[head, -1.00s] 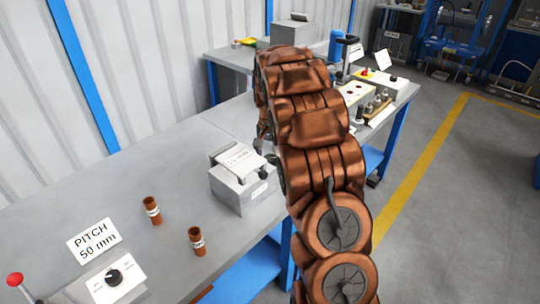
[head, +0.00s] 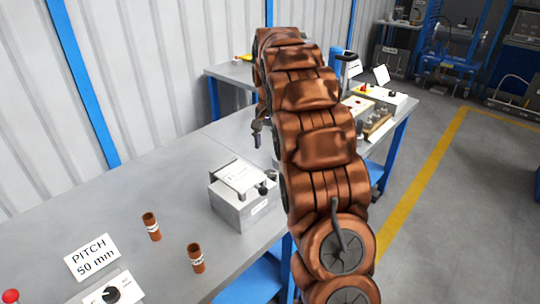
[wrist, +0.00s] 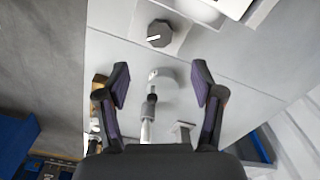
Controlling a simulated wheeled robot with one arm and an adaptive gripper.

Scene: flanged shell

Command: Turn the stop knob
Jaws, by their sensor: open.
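A dark faceted knob (wrist: 159,34) with a white pointer line sits on a pale plate at the top of the wrist view. I cannot read a label on it, so I cannot tell if it is the stop knob. My gripper (wrist: 163,78) is open, with its two purple-padded fingers spread below the knob in the picture. The knob is beyond the fingertips and not between them. In the head view my arm hides most of my gripper; a dark part of it (head: 257,131) shows left of the arm.
A metal rod with a dark collar (wrist: 148,108) shows between the fingers. On the bench (head: 150,192) are a grey box (head: 238,212) with a black side knob, two brown tubes (head: 151,226), and a PITCH 50 mm sign (head: 91,257) by another knob (head: 111,294). A fixture with pegs stands beyond my arm.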

